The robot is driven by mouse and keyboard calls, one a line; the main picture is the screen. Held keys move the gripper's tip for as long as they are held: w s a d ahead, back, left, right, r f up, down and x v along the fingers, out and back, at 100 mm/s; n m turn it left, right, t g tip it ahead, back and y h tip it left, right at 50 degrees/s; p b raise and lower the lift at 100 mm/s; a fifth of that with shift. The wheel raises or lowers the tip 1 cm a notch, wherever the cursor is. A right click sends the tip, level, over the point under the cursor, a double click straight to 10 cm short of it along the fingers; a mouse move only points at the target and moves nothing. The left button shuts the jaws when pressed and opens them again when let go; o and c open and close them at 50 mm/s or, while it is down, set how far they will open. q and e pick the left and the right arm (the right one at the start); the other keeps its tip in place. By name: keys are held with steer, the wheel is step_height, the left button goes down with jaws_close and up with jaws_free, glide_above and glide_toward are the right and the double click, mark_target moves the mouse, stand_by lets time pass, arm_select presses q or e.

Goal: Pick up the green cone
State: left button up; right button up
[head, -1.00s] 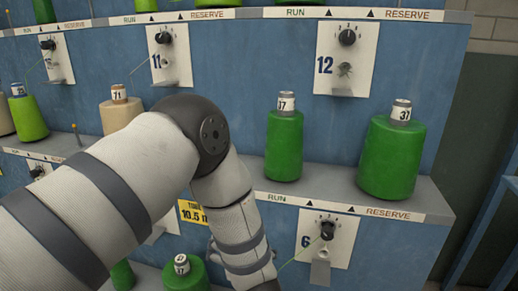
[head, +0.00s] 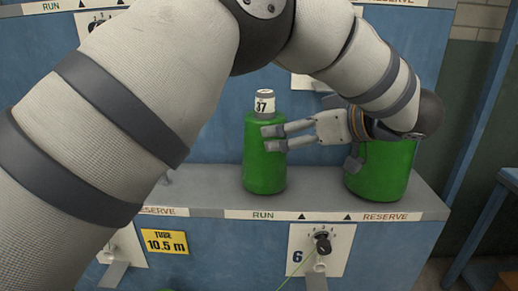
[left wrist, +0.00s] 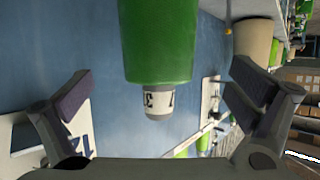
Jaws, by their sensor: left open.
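A green cone (head: 265,170) with a white tube top marked 37 stands upright on the grey shelf in the head view. In the left wrist view the same cone (left wrist: 158,40) appears upside down, between the two spread fingers. My left gripper (head: 271,138) comes from the right of the cone, its fingers pointing left and overlapping the cone's upper right side. It is open, with nothing held in the left wrist view (left wrist: 163,80). I cannot tell whether a finger touches the cone. My right gripper is out of view.
A larger green cone (head: 382,185) stands to the right, partly hidden by my left wrist. The shelf edge (head: 230,214) carries RUN and RESERVE labels. Blue panels rise behind and below. A knob plate marked 6 (head: 318,250) and a yellow tag (head: 165,242) sit below.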

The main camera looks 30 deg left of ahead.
arm_select(q)
steer(key=x, duration=0.8)
steer(key=shift+w+a+f, duration=0.15)
steer(key=shift+a+f, duration=0.05)
steer(key=shift+f, duration=0.05)
steer(key=shift+r, duration=0.1)
steer(key=c, duration=1.8)
